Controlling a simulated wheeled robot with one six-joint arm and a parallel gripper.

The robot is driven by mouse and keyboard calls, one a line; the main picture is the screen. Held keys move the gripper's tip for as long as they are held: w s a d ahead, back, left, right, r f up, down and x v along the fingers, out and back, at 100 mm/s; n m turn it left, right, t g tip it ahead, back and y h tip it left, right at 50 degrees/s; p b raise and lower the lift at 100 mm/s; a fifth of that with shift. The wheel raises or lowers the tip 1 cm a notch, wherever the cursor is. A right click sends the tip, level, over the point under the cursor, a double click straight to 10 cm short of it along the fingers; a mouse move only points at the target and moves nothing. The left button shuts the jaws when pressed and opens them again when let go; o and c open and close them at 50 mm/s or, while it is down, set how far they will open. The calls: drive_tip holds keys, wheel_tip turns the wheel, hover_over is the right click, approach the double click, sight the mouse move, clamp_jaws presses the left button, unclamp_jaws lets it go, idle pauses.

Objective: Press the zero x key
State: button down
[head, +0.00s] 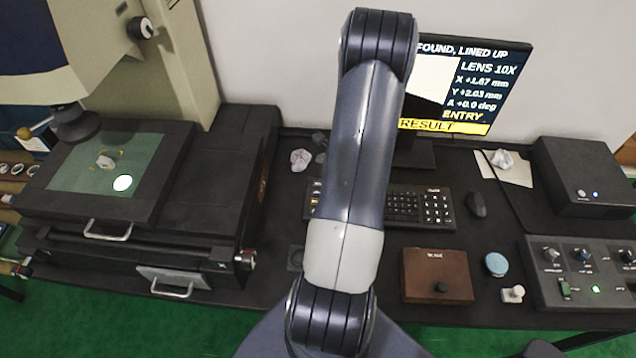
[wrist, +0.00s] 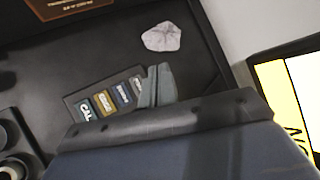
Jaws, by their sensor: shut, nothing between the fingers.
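A short row of colored, labeled keys (wrist: 112,99) shows in the wrist view, on a dark strip. The nearest reads CAL; the other labels are too small or blurred to read surely, so I cannot tell which is zero x. In the head view the same keys (head: 314,190) are at the left end of the keyboard (head: 405,207), partly behind my arm. My gripper (wrist: 158,72) is shut and empty, its fingertips beside the far end of the key row in the wrist view. I cannot tell whether it touches a key. In the head view it is mostly hidden behind my arm.
Crumpled paper (wrist: 161,37) lies near the keys. The monitor (head: 470,85) stands behind the keyboard, the measuring machine (head: 150,190) to the left. A mouse (head: 476,204), brown box (head: 437,275) and control panel (head: 583,272) are to the right.

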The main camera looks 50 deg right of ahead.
wheel_tip(320, 180, down, 7)
drive_tip(key=b, duration=0.3)
drive_tip(key=shift+f+b, duration=0.9)
drive_tip(key=shift+b, duration=0.4)
drive_tip(key=shift+f, duration=0.15)
idle(1.1)
drive_tip(key=shift+f+b, duration=0.3)
drive_tip(key=shift+b, duration=0.6)
drive_tip(key=shift+f+b, duration=0.3)
drive_tip(key=shift+b, duration=0.3)
drive_tip(key=shift+r, duration=0.1)
idle(0.5)
drive_tip(key=shift+r, duration=0.7)
